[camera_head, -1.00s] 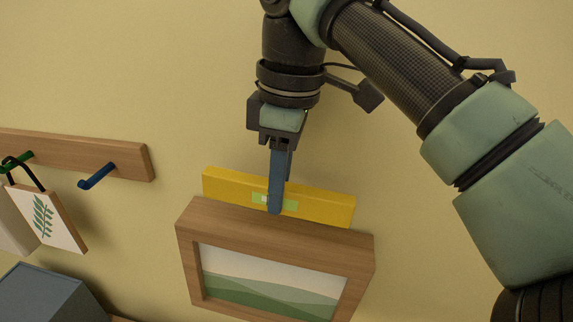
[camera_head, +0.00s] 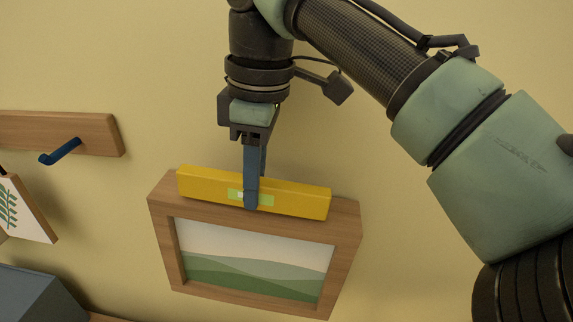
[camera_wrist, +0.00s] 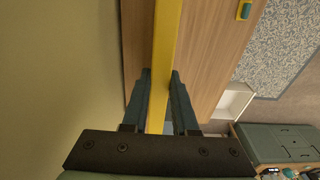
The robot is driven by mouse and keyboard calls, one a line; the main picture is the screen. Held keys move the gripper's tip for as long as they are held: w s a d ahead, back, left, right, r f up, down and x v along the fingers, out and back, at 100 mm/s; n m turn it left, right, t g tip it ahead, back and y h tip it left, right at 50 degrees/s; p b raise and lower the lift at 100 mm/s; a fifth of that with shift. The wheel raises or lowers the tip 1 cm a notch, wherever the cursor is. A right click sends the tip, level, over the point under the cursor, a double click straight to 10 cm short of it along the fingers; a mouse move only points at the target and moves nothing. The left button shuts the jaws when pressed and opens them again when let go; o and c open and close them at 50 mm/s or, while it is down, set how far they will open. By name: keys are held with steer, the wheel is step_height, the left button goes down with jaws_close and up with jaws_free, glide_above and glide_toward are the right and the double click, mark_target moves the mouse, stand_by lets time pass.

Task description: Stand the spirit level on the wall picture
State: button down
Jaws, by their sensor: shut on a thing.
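The yellow spirit level (camera_head: 300,202) has a green vial window at its middle. It lies lengthwise along the top edge of the wall picture (camera_head: 345,235), a wooden frame around a green landscape. In the head view it overlaps the frame's top; I cannot tell for sure whether it touches. My gripper (camera_head: 253,200) points down and is shut on the level at its middle. In the wrist view, the fingers (camera_wrist: 158,100) are on both sides of the yellow level (camera_wrist: 165,45), above the frame's wooden top (camera_wrist: 205,50). The far finger is mostly hidden in the head view.
A wooden peg rail (camera_head: 95,133) with a blue peg (camera_head: 60,152) is on the wall at left. A blue-grey box (camera_head: 35,295) is at lower left. The wall right of the picture is bare.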

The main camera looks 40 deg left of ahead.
steer(key=shift+f, duration=0.15)
steer(key=c, duration=0.6)
jaws_free()
step_height(320, 180, up, 13)
steer(key=d+p, duration=0.1)
steer(key=shift+w, duration=0.3)
steer(key=shift+f, duration=0.15)
